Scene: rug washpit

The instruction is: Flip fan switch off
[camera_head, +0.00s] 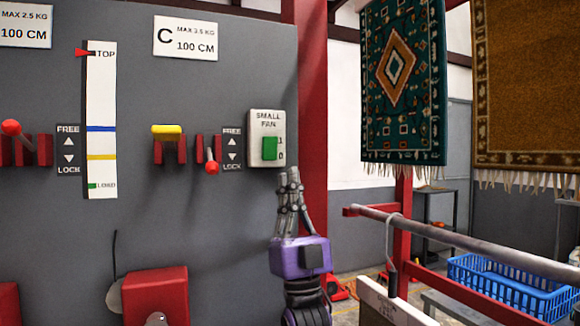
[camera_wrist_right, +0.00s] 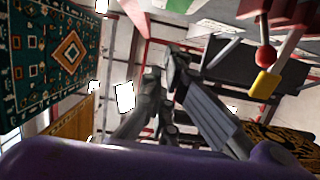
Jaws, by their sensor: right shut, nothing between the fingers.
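The small fan switch plate (camera_head: 257,119) is off-white and fixed on the grey panel, labelled "SMALL FAN". Its green rocker (camera_head: 270,148) sits beside the marks 1 and 0. My right gripper (camera_head: 290,172) is shut and empty, pointing up, with its fingertips just below and right of the plate. I cannot tell from this view whether it touches the plate. In the right wrist view the fingers (camera_wrist_right: 165,80) show close up. My left gripper is in neither view.
A red-knobbed lever (camera_head: 212,167) and a yellow handle (camera_head: 167,130) stand out left of the switch. A red post (camera_head: 313,120) rises at the panel's right edge. A metal rail (camera_head: 470,246) and a blue basket (camera_head: 515,288) are at lower right, below hanging rugs (camera_head: 403,142).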

